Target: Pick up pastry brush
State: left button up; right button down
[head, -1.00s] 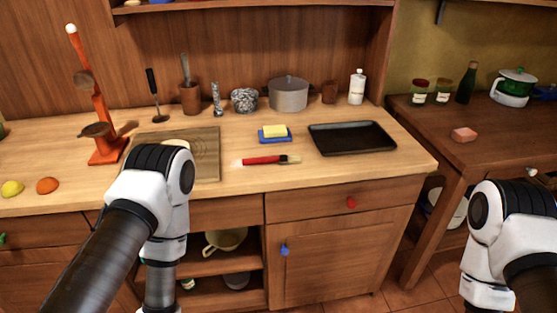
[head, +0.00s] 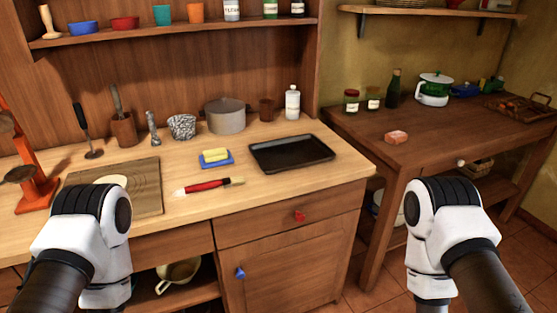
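A brush with a red handle (head: 205,186) lies flat on the light wooden counter, near its front edge. Its pale bristle end points right and its white tip points left. It looks like the pastry brush. Both of my arms show in the lower part of the head view, the left one in front of the counter's left part and the right one in front of the gap near the side table. Neither gripper is in view, and nothing shows in contact with the brush.
A grey pot (head: 225,116) stands farther back. A darker side table (head: 440,145) is at right.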

aim_at(237, 180)
jog(key=i+j+z, duration=0.15)
jog(key=j, duration=0.25)
jog(key=i+j+z, duration=0.2)
jog(key=j, duration=0.2)
jog(key=j+z, duration=0.15)
jog(key=j, duration=0.3)
jog(key=i, duration=0.05)
